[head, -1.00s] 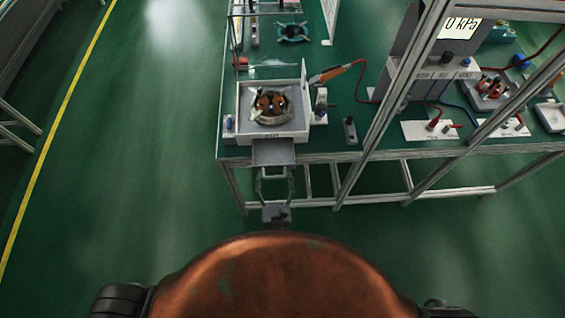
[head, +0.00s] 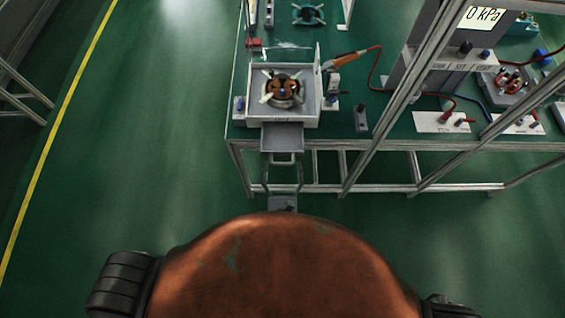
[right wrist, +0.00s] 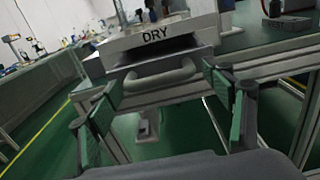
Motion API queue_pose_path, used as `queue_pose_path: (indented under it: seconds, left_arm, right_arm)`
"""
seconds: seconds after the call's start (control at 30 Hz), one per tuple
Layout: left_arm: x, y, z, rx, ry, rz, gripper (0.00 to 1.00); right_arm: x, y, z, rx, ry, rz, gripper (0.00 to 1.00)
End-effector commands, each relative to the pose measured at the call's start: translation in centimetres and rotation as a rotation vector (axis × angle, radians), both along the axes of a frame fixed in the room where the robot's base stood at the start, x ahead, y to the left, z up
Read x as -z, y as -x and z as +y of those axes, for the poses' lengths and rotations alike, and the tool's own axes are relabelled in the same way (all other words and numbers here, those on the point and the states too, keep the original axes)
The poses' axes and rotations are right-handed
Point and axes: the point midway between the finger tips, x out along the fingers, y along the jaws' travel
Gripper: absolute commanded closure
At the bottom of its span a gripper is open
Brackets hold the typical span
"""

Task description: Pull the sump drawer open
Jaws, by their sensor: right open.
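The sump drawer (head: 282,138) is a grey drawer below a white box, and it stands partly out past the bench's front edge. In the right wrist view its front (right wrist: 125,95) carries a pale bar handle (right wrist: 160,75), with a dark gap above the drawer front under the "DRY" label. My right gripper (head: 283,162) is open, its fingers on either side of the handle. In the right wrist view the green-padded fingers (right wrist: 162,80) stand wide apart, with nothing seen clamped between them. My left gripper is out of view.
The white box (head: 310,118) holds a round brown-and-grey part (head: 282,90). A gauge reading 0 kPa (head: 483,17) and cables stand to the right on the green bench. Bench legs and rails (head: 345,170) flank the right side. Open floor (head: 150,170) lies left.

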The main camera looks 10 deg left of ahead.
Motion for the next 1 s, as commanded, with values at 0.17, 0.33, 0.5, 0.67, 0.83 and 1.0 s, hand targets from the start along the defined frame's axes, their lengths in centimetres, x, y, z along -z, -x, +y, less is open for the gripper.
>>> queue_pose_path:
  seconds: [0.17,0.33,0.5,0.67,0.83,1.0]
  left_arm:
    - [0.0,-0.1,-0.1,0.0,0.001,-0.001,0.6]
    - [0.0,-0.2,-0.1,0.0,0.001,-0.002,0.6]
    - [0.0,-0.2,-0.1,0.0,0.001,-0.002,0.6]
    - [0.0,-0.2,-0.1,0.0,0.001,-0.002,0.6]
    - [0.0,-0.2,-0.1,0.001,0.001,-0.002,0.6]
    - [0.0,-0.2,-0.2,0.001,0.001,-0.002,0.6]
  right_arm:
    - [0.1,3.1,-0.6,0.001,0.001,0.004,0.26]
    - [0.1,5.1,-0.9,0.002,0.0,0.003,0.26]
    - [0.0,5.6,-1.0,0.002,-0.001,0.001,0.26]
    - [0.0,5.6,-1.0,0.002,-0.001,0.001,0.26]
    - [0.1,5.6,-1.0,0.002,0.0,0.001,0.26]
    - [0.1,5.6,-1.0,0.002,-0.001,0.002,0.26]
